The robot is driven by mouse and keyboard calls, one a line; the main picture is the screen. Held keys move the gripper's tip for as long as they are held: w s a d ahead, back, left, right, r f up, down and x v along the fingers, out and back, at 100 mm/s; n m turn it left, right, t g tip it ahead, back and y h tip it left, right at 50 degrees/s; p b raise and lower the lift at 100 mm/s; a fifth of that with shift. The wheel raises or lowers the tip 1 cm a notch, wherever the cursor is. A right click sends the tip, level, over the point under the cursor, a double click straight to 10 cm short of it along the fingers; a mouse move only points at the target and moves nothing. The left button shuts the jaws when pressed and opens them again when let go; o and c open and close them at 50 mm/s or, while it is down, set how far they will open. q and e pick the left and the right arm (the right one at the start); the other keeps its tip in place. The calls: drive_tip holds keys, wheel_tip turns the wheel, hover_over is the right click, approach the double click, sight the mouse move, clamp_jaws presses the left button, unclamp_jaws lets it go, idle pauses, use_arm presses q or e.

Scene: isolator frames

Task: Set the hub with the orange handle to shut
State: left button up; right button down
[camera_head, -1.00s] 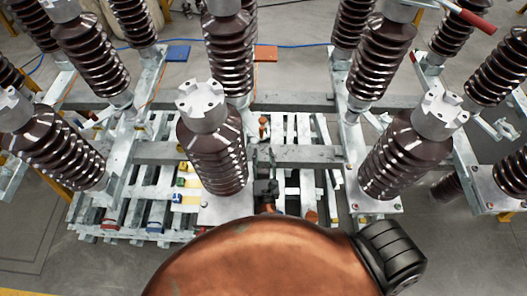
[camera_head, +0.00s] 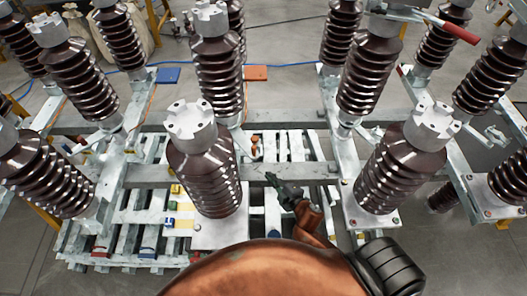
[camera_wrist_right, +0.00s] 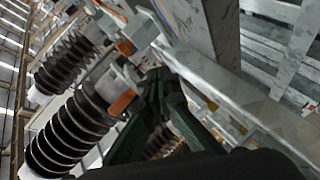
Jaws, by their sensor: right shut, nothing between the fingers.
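A small orange part (camera_head: 256,145), perhaps the orange handle, stands upright on the grey frame behind the front middle insulator in the head view. Its hub is too small to make out. My right gripper (camera_head: 269,177) is dark green, shut and empty, in front of and below this orange part and apart from it. In the right wrist view the gripper's fingers (camera_wrist_right: 155,78) come together beside two orange pieces, a nearer one (camera_wrist_right: 122,102) and a farther one (camera_wrist_right: 125,47). I cannot tell which is the handle. My left gripper is not in view.
Brown ribbed insulators (camera_head: 208,170) with grey caps stand on both sides of my right arm. A red-ended lever (camera_head: 455,28) sits at the upper right.

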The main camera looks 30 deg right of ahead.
drive_tip(key=d+r+m+t+y+b, duration=0.1)
drive_tip(key=d+r+m+y, duration=0.2)
drive_tip(key=m, duration=1.1)
drive_tip(key=d+r+m+t+y+b, duration=0.15)
drive_tip(key=r+m, duration=0.25)
drive_tip(key=m, duration=1)
drive_tip(key=p+x, duration=0.2)
drive_tip(key=x, duration=0.7)
drive_tip(key=shift+w+r+n+y, duration=0.2)
drive_tip(key=shift+n+y, duration=0.1)
drive_tip(key=shift+y, duration=0.15)
drive_tip(key=shift+a, duration=0.1)
